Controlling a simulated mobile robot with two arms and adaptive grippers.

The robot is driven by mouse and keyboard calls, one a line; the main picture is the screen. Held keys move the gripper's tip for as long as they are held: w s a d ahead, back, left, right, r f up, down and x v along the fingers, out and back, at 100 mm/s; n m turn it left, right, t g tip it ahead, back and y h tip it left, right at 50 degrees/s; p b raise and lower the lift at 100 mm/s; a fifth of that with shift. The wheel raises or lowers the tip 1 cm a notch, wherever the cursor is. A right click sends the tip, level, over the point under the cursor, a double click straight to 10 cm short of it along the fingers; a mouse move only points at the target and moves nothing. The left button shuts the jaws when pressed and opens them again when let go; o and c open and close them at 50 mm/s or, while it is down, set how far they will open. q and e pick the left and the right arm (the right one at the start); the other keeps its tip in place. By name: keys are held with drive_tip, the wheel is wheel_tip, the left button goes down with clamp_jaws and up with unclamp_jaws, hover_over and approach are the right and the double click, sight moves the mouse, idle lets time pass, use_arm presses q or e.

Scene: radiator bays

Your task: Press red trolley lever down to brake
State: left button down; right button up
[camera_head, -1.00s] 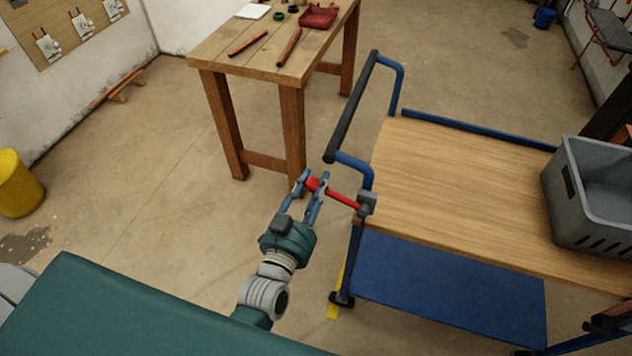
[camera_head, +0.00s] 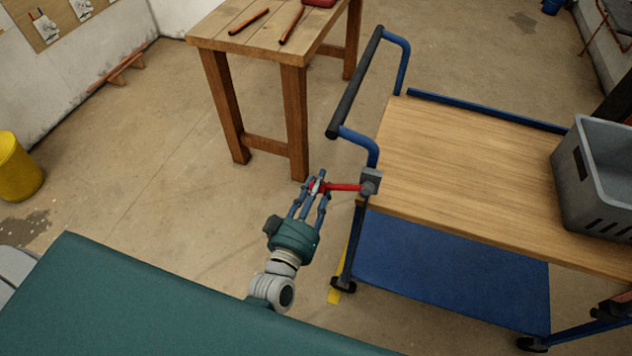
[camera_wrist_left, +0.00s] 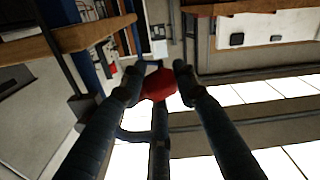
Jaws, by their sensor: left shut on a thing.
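The red lever (camera_head: 344,187) sticks out to the left from a grey pivot block (camera_head: 371,180) at the trolley's near-left corner. It lies about level in the head picture. My left gripper (camera_head: 317,187) is shut on the lever's outer end, beside the trolley. The trolley (camera_head: 470,165) has a wooden top, a blue lower shelf and a blue frame with a black push handle. My right gripper is in neither view.
A grey crate (camera_head: 597,216) stands on the trolley's right side. A wooden workbench (camera_head: 232,38) with orange-brown rods on it stands behind the lever. A yellow bin (camera_head: 17,168) is at the left. The floor between bin and bench is clear.

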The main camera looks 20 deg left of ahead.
use_arm(q)
drive_tip(key=shift+d+f+n, duration=0.15)
drive_tip(key=shift+f+n, duration=0.1)
drive_tip(key=shift+n, duration=0.05)
drive_tip(key=c, duration=1.3)
unclamp_jaws()
drive_tip(key=s, duration=1.2)
drive_tip(key=shift+a, duration=0.2)
